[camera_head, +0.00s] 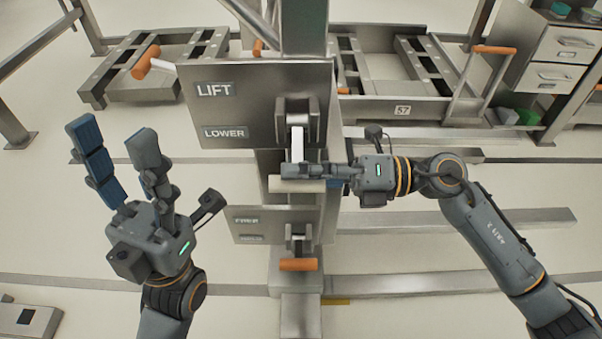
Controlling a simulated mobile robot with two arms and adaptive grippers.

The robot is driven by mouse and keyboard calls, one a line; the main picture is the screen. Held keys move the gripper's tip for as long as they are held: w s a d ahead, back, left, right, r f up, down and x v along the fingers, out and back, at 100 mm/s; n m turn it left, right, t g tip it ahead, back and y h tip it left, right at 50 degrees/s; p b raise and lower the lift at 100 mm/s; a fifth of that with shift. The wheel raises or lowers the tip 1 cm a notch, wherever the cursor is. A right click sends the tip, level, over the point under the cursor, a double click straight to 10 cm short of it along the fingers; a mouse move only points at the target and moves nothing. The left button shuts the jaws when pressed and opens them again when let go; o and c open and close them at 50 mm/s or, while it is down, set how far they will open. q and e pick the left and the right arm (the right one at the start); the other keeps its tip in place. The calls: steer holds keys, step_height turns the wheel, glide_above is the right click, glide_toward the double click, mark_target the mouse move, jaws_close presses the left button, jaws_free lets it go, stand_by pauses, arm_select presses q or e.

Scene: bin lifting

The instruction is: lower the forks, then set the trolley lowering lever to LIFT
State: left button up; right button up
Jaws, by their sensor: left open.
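A grey panel (230,120) on the steel column carries a LIFT label (215,89) above a LOWER label (226,132). Its lever (297,146) hangs down to a pale crossbar handle (297,186), below the LOWER label. My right gripper (290,172) comes in from the right with its fingers across this lever, just above and against the handle; whether they grip it I cannot tell. A lower panel (272,228) has two small labels, hard to read, and a lever with an orange handle (298,265) pointing down. My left gripper (108,148) is open and empty, left of the panels.
A drawer cabinet (562,55) stands at the upper right.

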jaws_close()
